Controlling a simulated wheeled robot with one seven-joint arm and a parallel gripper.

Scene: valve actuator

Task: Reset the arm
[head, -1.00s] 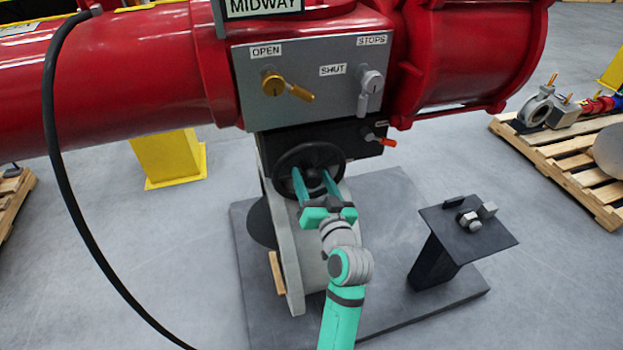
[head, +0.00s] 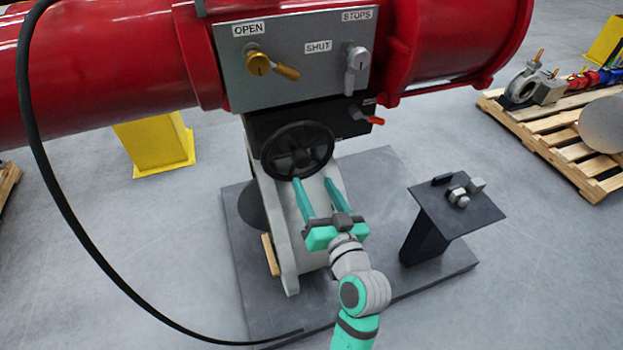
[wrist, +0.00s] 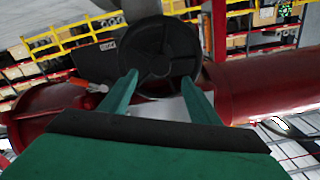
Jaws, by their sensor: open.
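My gripper (head: 316,200) is open and empty, its two teal fingers spread apart just below and in front of the black handwheel (head: 298,150). In the head view the left fingertip shows close to the wheel's lower rim; I cannot tell whether it touches. In the wrist view my gripper (wrist: 160,90) points toward the handwheel (wrist: 152,55), which lies beyond and between the fingertips. The red valve actuator (head: 110,70) carries a grey panel (head: 300,85) with a brass OPEN lever (head: 272,66) and a grey STOPS lever (head: 355,65).
A small red-handled lever (head: 366,116) sits right of the handwheel. A dark stand (head: 470,215) with small metal parts stands to the right on the base plate (head: 385,180). A black cable (head: 35,130) hangs at left. A pallet (head: 560,140) lies at far right.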

